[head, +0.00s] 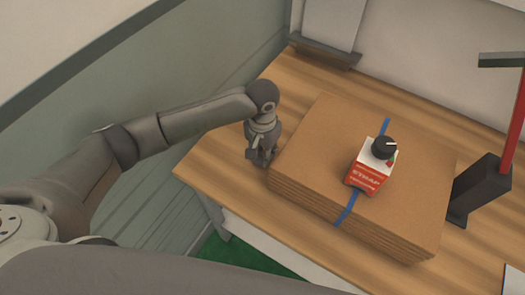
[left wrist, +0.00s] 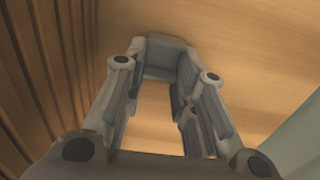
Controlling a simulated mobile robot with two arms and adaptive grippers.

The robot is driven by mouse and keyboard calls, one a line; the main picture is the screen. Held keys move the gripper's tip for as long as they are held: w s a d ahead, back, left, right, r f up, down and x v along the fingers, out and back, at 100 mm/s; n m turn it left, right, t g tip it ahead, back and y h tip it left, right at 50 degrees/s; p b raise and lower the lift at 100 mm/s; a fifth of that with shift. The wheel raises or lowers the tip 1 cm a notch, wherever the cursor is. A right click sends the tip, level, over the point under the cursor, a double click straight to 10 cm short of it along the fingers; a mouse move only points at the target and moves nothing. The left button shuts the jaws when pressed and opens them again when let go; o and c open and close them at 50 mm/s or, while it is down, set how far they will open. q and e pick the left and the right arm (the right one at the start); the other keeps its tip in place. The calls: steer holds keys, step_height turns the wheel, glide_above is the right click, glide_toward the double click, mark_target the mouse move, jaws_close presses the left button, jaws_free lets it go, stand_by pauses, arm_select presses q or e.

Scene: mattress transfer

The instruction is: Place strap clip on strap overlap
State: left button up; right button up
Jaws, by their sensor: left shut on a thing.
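My left gripper (head: 262,157) points down beside the left corner of a flat cardboard stack (head: 420,165), close over the wooden table. In the left wrist view my left gripper (left wrist: 168,75) is shut on a grey blocky piece (left wrist: 168,55), which looks like the strap clip. A blue strap (head: 347,208) runs across the top of the stack and down its front side. A red and white strap tool (head: 370,168) with a black knob sits on the strap and hides its middle, so the overlap cannot be seen. My right gripper is out of view.
A dark stand with a red post (head: 480,188) stands right of the stack. A grey holder with a white sheet (head: 325,52) is at the back. The stack's layers (left wrist: 30,75) rise close beside my left gripper.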

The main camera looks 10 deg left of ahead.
arm_select(q)
steer(key=o, duration=0.8)
steer(key=shift+o, duration=0.2)
